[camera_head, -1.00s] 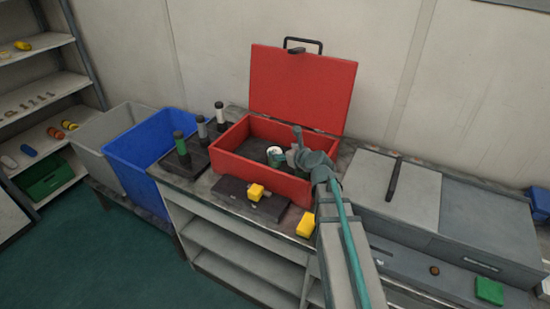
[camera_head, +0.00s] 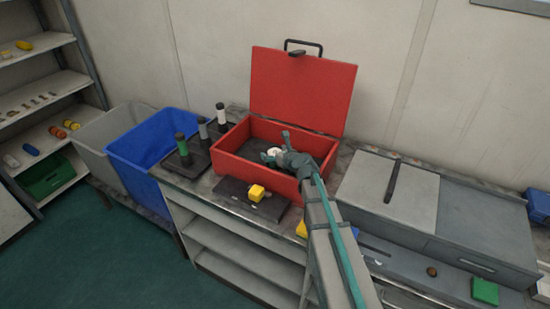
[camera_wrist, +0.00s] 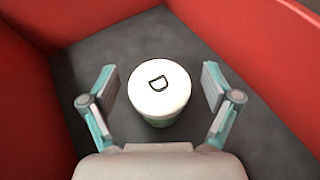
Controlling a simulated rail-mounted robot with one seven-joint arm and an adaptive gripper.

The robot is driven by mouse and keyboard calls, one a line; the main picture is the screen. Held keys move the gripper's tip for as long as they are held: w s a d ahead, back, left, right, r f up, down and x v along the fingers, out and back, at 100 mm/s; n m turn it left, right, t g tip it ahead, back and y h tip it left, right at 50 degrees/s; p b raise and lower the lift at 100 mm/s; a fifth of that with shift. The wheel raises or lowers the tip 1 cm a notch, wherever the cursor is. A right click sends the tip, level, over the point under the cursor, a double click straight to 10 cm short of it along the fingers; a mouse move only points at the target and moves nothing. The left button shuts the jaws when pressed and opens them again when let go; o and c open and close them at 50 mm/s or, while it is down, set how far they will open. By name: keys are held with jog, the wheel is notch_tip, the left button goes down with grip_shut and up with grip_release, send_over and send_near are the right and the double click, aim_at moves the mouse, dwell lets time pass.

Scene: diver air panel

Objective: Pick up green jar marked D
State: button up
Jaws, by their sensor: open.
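The green jar marked D (camera_wrist: 160,92) stands upright on the dark floor of the red box, its white lid with a black D facing up in the wrist view. A little green shows below the lid. In the head view my gripper mostly hides the jar, and only part of its pale lid (camera_head: 273,151) shows. My gripper (camera_wrist: 160,85) is open above the jar, with one finger on each side and a gap between each finger and the lid. In the head view my gripper (camera_head: 275,155) reaches down inside the box.
The open red box (camera_head: 228,163) has its lid raised at the back, and its walls stand close around my gripper. A blue bin (camera_head: 140,148) is farther left.

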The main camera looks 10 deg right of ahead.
jog(key=c, duration=1.3)
jog(key=shift+c, duration=0.4)
jog(key=shift+r, duration=0.15)
